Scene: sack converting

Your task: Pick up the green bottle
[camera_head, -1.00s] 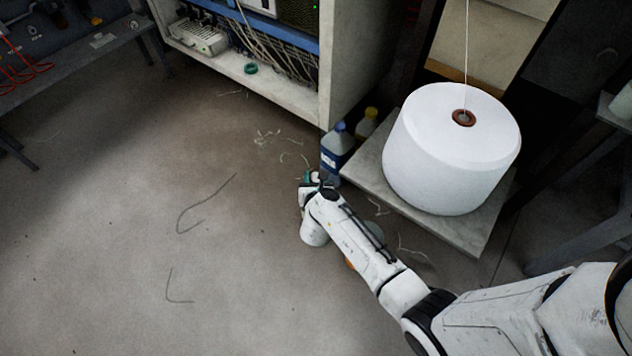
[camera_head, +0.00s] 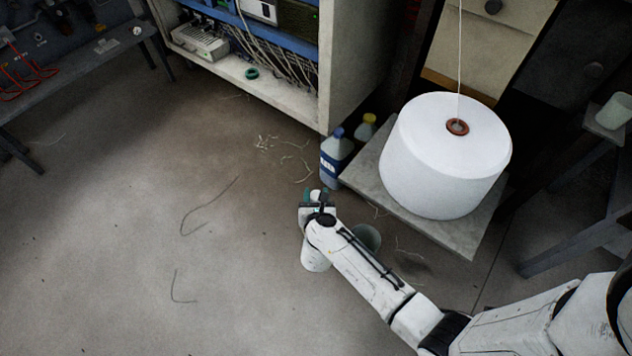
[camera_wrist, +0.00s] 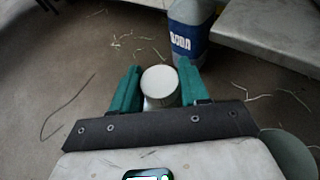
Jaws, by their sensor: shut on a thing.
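My gripper (camera_wrist: 160,68) has its two teal fingers on either side of a small object with a round white top (camera_wrist: 160,82). It is shut on this object, whose body is mostly hidden, so I cannot tell if it is the green bottle. In the head view my gripper (camera_head: 316,194) is low over the floor, and the white top (camera_head: 315,196) shows between the fingers. A grey-green round container (camera_head: 367,238) stands on the floor just right of my arm. It shows partly at the lower right of the wrist view (camera_wrist: 290,154).
A blue-labelled jug (camera_head: 336,160) stands just beyond the gripper, also in the wrist view (camera_wrist: 188,38). A yellow-capped bottle (camera_head: 366,128) is behind it. A large white spool (camera_head: 440,170) sits on a low slab (camera_head: 450,236) at right. Floor at left is clear except for loose threads.

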